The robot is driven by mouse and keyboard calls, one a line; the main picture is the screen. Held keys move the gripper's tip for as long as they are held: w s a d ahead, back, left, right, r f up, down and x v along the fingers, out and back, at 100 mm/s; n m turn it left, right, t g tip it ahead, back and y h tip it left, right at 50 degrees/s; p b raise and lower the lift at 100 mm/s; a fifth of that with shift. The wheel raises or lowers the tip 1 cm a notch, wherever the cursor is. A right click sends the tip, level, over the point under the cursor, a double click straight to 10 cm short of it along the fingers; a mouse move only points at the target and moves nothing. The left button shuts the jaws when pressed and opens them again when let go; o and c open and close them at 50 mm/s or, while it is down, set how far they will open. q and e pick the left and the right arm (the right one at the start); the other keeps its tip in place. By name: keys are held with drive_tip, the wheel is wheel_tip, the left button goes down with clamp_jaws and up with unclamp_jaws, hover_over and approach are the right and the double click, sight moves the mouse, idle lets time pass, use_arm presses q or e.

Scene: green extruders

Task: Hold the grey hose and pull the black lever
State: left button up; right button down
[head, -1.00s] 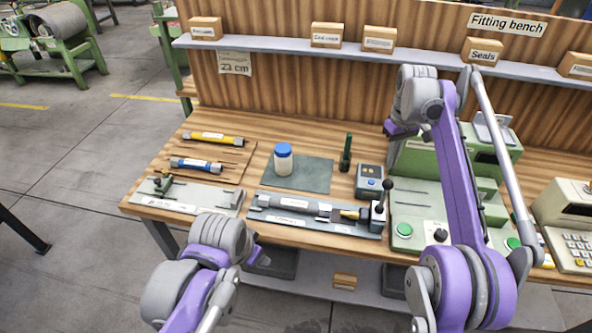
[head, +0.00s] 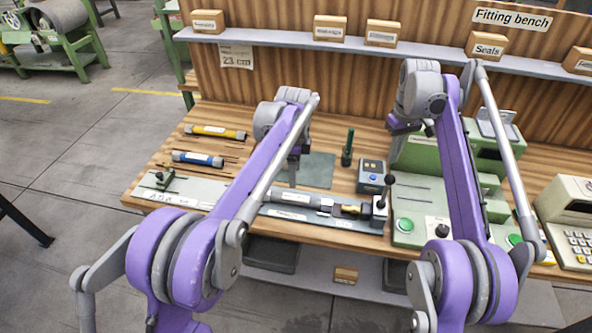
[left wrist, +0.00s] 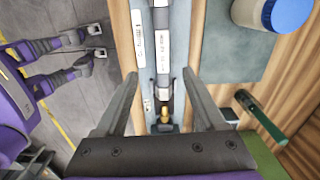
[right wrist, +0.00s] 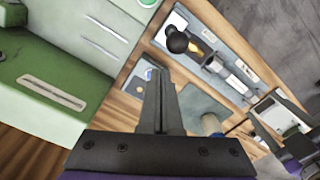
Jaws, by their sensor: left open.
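The grey hose (head: 307,201) lies in a long grey fixture on the bench, partly hidden by my left arm in the head view. It runs through the middle of the left wrist view (left wrist: 162,50), with a brass fitting at its end. My left gripper (left wrist: 160,98) is open, its fingers on either side of the hose line and apart from it. The black lever (head: 391,181) stands upright with a ball knob at the fixture's right end. Its knob also shows in the right wrist view (right wrist: 177,42).
A blue-lidded jar (left wrist: 283,14) and a dark green upright tool (head: 347,148) stand behind the fixture. A small grey-blue box (head: 371,178) is close to the lever. Yellow (head: 215,132) and blue (head: 197,159) hoses lie at left. The green machine (head: 408,226) is at right.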

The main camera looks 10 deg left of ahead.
sight(296, 197)
use_arm(q)
drive_tip(key=shift+m, duration=0.3)
drive_tip(key=f, duration=1.2)
drive_tip(key=shift+w+d+f, duration=0.1)
drive_tip(key=shift+w+f, duration=0.15)
drive_tip(key=shift+w, duration=0.1)
clamp_jaws()
